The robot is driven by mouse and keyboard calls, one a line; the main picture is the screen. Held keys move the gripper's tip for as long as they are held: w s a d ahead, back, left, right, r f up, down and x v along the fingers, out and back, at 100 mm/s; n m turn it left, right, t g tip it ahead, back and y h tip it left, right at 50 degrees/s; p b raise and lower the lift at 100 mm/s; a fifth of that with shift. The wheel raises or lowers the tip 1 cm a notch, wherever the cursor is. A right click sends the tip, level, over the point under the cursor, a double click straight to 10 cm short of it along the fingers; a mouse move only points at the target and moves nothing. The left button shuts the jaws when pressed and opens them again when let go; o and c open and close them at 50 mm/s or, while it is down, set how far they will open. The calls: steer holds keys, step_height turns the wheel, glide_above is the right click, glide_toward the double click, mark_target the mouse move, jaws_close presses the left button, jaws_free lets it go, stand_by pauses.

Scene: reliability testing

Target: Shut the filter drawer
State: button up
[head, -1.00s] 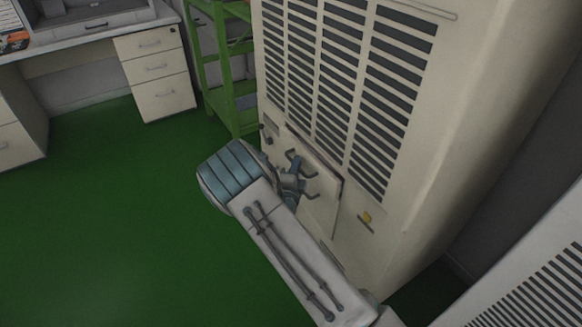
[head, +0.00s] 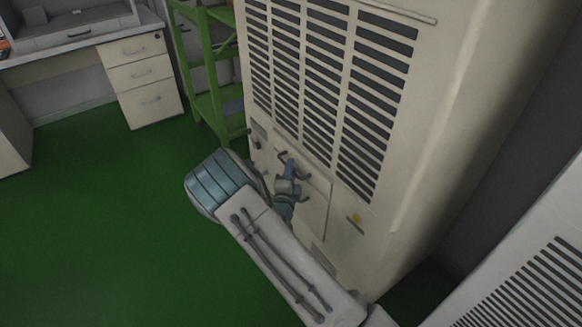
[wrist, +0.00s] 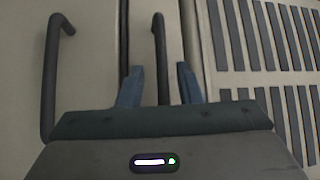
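The filter drawer front (head: 314,210) is a pale panel low on the beige cabinet, below the slatted grille. In the head view it looks about flush with the cabinet; I cannot tell if a small gap remains. My gripper (head: 287,168) is at this front, partly hidden by my own arm. In the wrist view, my gripper (wrist: 160,84) is open, with its two blue-grey fingers apart on either side of a dark bar handle (wrist: 159,40). Contact with the handle or panel cannot be told. A second dark handle (wrist: 49,85) stands to the left, outside the fingers.
The tall beige cabinet (head: 425,130) stands on the green floor (head: 90,210). A green metal rack (head: 210,112) is close behind its left side. A desk with drawers (head: 146,76) is at the back left. A pale slatted unit (head: 530,270) is at the lower right. Floor on the left is clear.

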steer(key=p+v, duration=0.1)
steer(key=v, duration=1.1)
steer(key=shift+s, duration=0.25)
steer(key=shift+a, duration=0.1)
